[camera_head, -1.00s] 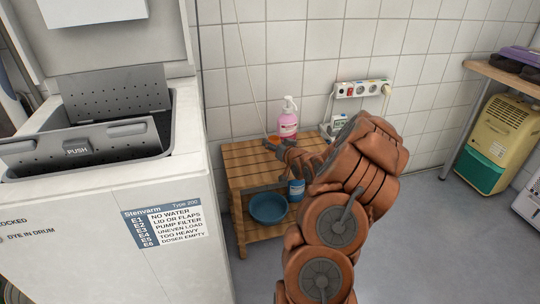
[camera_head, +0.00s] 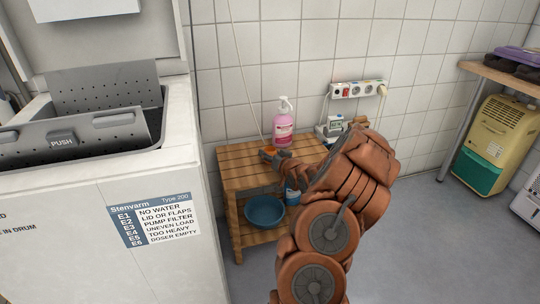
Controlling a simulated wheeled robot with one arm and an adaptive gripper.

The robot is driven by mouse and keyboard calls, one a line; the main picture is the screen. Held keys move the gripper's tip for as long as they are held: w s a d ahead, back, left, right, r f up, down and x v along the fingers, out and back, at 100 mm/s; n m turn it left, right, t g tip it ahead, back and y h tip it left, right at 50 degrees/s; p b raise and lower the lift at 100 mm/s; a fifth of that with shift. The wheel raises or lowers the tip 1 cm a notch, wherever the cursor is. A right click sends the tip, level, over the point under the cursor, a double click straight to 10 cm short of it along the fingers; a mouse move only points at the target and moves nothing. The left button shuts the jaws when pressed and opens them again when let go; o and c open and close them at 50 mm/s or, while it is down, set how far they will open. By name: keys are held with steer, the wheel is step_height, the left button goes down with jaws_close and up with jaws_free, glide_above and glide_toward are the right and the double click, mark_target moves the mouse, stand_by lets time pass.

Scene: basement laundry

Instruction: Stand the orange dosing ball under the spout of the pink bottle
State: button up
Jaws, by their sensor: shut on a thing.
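The pink bottle (camera_head: 283,129) with a white pump head and spout (camera_head: 286,104) stands upright at the back of the slatted wooden table (camera_head: 238,172). The orange dosing ball (camera_head: 270,150) shows as a small patch at the tips of my gripper (camera_head: 268,154), in front of and slightly left of the bottle. My gripper is shut on the ball, low over the table top. The fingers hide part of the ball, so I cannot tell whether it touches the table or sits exactly under the spout.
A blue basin (camera_head: 265,211) and a blue-labelled container (camera_head: 292,195) are on the lower shelf. A white device (camera_head: 331,128) and a power strip (camera_head: 358,89) are right of the bottle. The white washer (camera_head: 90,195) stands close on the left. The table's front left is clear.

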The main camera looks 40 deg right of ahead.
steer(key=o, duration=1)
